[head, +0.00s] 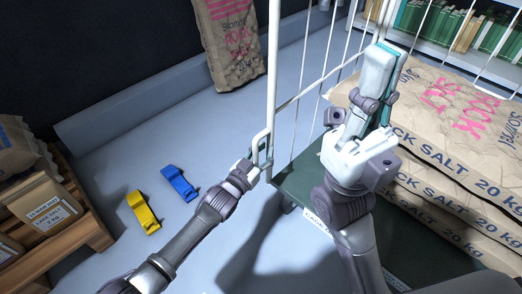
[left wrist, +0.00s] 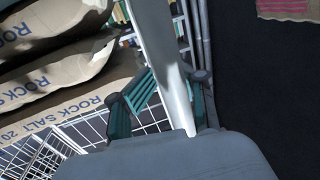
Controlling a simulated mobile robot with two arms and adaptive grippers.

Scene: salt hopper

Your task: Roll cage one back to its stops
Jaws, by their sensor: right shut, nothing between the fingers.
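The roll cage (head: 271,75) has white wire sides and a dark green base with a partly hidden "CAGE" label (head: 318,217). It holds stacked rock salt sacks (head: 460,110). My left gripper (head: 258,163) is at the white handle on the cage's near left upright. In the left wrist view, its teal-padded fingers (left wrist: 165,98) close around a white bar (left wrist: 160,45). My right gripper (head: 372,88) is shut and empty, raised in front of the sacks.
A wooden pallet (head: 85,235) with paper bags (head: 45,207) stands at the left. A rock salt sack (head: 228,40) leans at the back wall. Shelves with green and tan spines (head: 465,32) are at the back right.

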